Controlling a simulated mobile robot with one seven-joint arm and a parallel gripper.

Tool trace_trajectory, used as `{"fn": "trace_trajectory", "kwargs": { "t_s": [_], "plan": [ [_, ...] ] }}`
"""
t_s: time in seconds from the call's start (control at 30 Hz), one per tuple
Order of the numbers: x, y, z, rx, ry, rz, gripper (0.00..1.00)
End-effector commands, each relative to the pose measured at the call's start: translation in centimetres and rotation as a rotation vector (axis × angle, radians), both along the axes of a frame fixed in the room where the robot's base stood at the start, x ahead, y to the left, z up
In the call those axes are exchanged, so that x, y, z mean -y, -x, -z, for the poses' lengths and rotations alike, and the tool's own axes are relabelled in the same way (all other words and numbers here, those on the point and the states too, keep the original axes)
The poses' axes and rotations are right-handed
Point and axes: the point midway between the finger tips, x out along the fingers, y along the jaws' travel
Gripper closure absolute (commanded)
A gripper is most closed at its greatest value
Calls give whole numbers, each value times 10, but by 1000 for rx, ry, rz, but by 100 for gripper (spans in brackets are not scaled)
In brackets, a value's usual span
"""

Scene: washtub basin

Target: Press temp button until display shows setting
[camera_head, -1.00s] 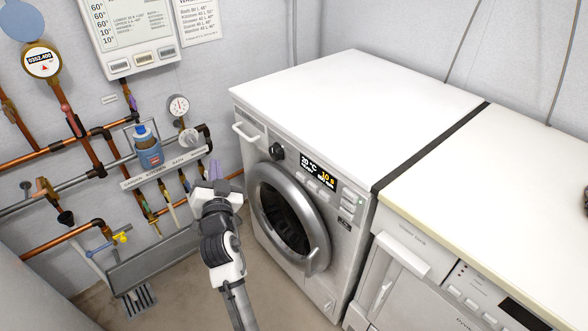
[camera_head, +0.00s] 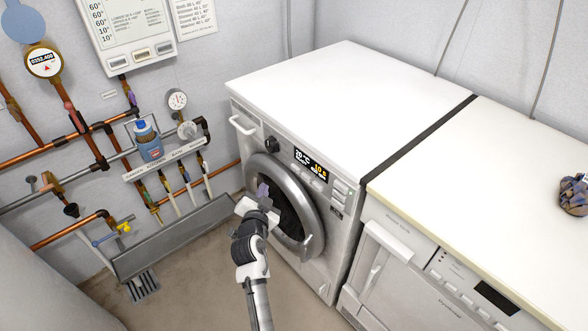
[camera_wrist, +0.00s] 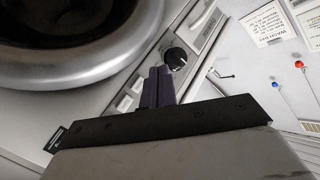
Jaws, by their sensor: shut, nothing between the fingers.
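The white washing machine (camera_head: 335,190) has a dark display (camera_head: 311,166) on its front panel. It shows a white temperature that looks like 20 °C and a yellow readout, too small to read surely. Small pale buttons lie by the display; some show in the wrist view (camera_wrist: 125,103) left of my fingers. I cannot tell which is the temp button. My gripper (camera_head: 263,190) is shut and empty, in front of the round door at its left side. In the wrist view my purple fingers (camera_wrist: 157,87) point at the panel beside the black knob (camera_wrist: 175,58). Contact cannot be told.
The round door (camera_head: 287,208) with its grey rim stands close to my gripper. A second white appliance (camera_head: 420,275) stands to the right. Pipes and valves (camera_head: 165,165) line the left wall, above a grey trough (camera_head: 175,238). The floor before the machine is clear.

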Motion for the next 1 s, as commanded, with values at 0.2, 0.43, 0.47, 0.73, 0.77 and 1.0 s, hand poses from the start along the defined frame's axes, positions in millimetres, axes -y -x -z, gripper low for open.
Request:
{"fn": "trace_trajectory", "kwargs": {
  "t_s": [0.2, 0.43, 0.47, 0.73, 0.77, 1.0],
  "plan": [
    [22, -15, -6, 0, -1, 3, 100],
    [48, -34, -6, 0, -1, 3, 100],
    [51, -36, -4, 1, -1, 2, 100],
    [67, -48, -1, 1, -1, 1, 100],
    [67, -49, -1, 1, -1, 1, 100],
    [68, -50, -1, 2, -1, 0, 100]
  ]
}}
